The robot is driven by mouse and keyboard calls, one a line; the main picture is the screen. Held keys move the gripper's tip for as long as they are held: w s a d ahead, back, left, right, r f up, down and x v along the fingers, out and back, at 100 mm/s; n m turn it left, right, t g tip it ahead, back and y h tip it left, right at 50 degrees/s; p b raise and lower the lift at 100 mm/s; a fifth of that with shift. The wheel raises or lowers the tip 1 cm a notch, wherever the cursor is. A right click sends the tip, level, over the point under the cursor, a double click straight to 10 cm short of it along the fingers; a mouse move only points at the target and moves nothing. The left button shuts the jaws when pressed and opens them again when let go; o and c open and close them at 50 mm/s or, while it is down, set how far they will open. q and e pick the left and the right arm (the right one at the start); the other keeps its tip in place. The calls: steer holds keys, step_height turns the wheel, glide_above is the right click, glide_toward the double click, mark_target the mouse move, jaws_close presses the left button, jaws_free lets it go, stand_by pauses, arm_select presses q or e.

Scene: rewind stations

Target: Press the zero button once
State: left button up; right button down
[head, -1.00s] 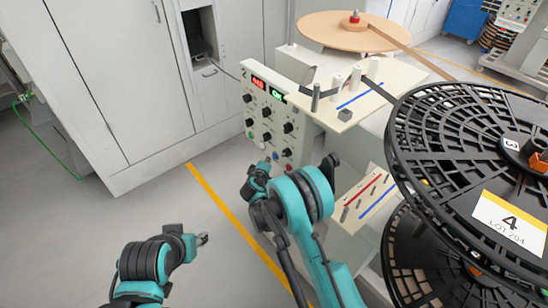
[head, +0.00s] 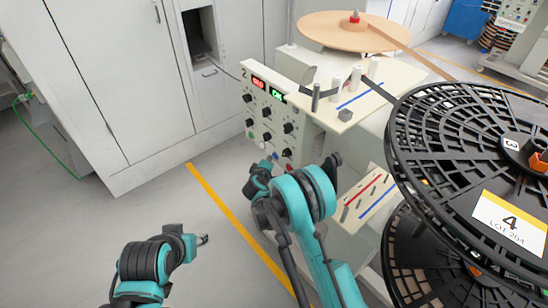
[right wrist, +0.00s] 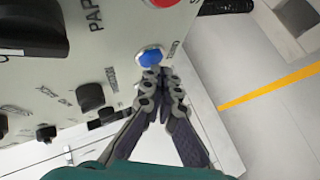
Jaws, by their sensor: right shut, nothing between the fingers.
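The machine's control panel (head: 252,112) carries knobs, push buttons and two small lit readouts (head: 267,86), one red and one green. In the right wrist view a round blue button (right wrist: 150,57) in a pale ring sits near the panel's edge, with a label beside it that I cannot read clearly. My right gripper (right wrist: 155,73) is shut and empty, its tips right at the blue button's lower edge; I cannot tell whether they touch it. In the head view my right gripper (head: 269,162) is at the panel's lower part. My left gripper (head: 204,240) hangs over the floor, away from the panel.
A red button (right wrist: 163,2) and black knobs (right wrist: 90,96) are close to the blue button. Black reels (head: 470,140) stand to the right, and a grey cabinet (head: 110,80) is behind left. The floor around the yellow line (head: 225,208) is clear.

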steer(key=shift+w+d, duration=0.2)
steer(key=shift+d, duration=0.1)
stand_by(0.6)
steer(key=shift+s+a, duration=0.5)
steer(key=shift+a, duration=0.15)
steer(key=shift+a, duration=0.15)
steer(key=s+a, duration=0.1)
steer(key=a, duration=0.1)
steer(key=s+a, duration=0.1)
steer(key=s, duration=0.1)
steer(key=shift+a, duration=0.4)
stand_by(0.5)
